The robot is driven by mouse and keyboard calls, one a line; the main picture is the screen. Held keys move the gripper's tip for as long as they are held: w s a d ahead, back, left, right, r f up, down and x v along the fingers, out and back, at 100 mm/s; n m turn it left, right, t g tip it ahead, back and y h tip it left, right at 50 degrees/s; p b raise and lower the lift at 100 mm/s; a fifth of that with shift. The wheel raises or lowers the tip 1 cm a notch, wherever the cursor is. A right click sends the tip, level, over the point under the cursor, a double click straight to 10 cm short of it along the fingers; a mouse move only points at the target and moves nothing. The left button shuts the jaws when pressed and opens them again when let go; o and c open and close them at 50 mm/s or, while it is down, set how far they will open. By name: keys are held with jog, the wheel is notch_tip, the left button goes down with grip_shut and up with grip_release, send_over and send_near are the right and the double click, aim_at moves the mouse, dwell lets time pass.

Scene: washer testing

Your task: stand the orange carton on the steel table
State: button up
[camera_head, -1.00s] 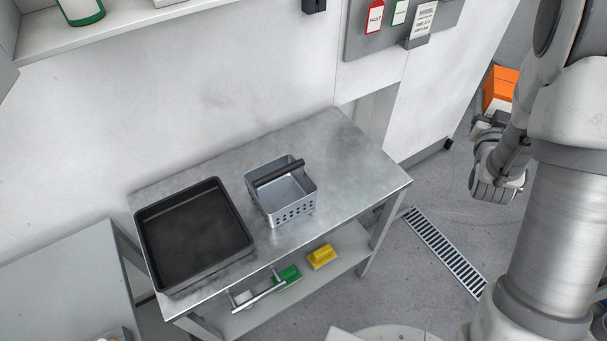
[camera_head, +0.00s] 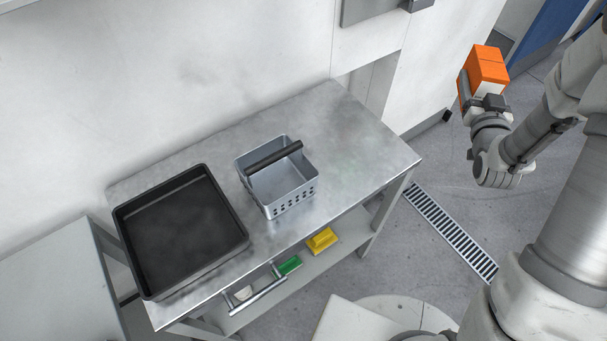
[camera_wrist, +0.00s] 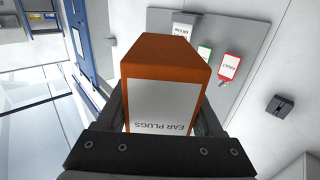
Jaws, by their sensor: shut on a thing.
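The orange carton (camera_head: 485,69) is held up in the air at the right of the head view, to the right of the steel table (camera_head: 345,135) and apart from it. My gripper (camera_head: 481,98) is shut on the carton. In the wrist view the carton (camera_wrist: 165,58) fills the middle between my gripper's fingers (camera_wrist: 165,118), with a white "EAR PLUGS" label facing the camera upside down. The steel table's top is bare at its right end and back. The carton's far side is hidden.
A black tray (camera_head: 240,240) covers the table's left part. A perforated metal basket (camera_head: 296,203) with a dark handle stands at the middle. Green (camera_head: 289,266) and yellow (camera_head: 322,240) items lie on the lower shelf. A wall stands behind the table.

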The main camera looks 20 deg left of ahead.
jog(key=s+a+f+n+g+y+b, duration=0.8)
jog(key=s+y+b, duration=0.3)
jog(key=b, duration=0.7)
jog(key=shift+s+a+f+n+g+y+b, duration=0.25)
jog(key=shift+f+n+g+y+b, duration=0.05)
jog(key=shift+f+n, duration=0.45)
jog(key=b, duration=0.7)
send_over(358, 155)
notch_tip(358, 155, down, 7)
jog(key=shift+f, duration=0.15)
jog(key=shift+f+b, duration=1.25)
jog(key=shift+f, duration=0.6)
jog(key=shift+f, duration=0.1)
jog(key=o, duration=1.4)
